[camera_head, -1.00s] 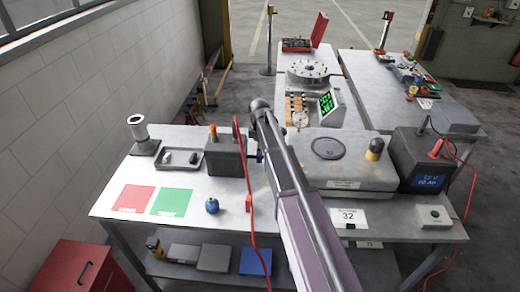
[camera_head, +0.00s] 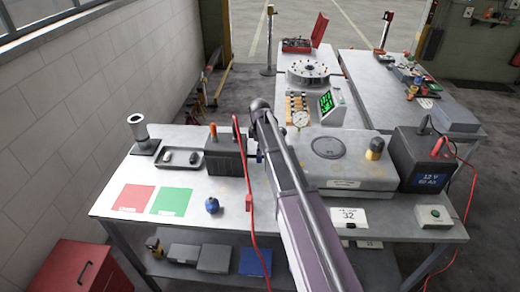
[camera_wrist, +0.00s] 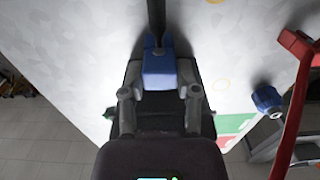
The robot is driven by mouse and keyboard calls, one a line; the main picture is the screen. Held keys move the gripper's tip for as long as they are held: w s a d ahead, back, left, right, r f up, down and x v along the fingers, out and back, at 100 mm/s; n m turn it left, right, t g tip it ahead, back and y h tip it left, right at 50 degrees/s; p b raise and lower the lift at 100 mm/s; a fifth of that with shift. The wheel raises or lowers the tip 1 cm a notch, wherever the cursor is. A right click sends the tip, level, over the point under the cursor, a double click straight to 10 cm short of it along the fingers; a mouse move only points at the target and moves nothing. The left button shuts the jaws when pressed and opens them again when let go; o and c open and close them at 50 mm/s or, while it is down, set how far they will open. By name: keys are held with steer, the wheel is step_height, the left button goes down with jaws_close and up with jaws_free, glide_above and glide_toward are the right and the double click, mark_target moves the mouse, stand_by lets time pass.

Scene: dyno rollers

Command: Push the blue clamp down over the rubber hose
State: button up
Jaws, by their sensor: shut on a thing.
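In the wrist view my gripper (camera_wrist: 158,92) has its two grey fingers closed on the sides of the blue clamp (camera_wrist: 160,68). A dark, upright hose-like piece (camera_wrist: 156,18) meets the clamp at its upper side. I cannot tell how far the clamp sits over it.
A red cable (camera_head: 248,190) hangs over the bench front left of my arm; it is close in the wrist view (camera_wrist: 293,110). A blue knob (camera_head: 212,205) stands near a green mat (camera_head: 171,201). A dark box (camera_head: 226,155) and a battery (camera_head: 420,160) flank my arm.

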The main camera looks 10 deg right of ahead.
steer(key=o, duration=1.1)
steer(key=shift+f, duration=0.1)
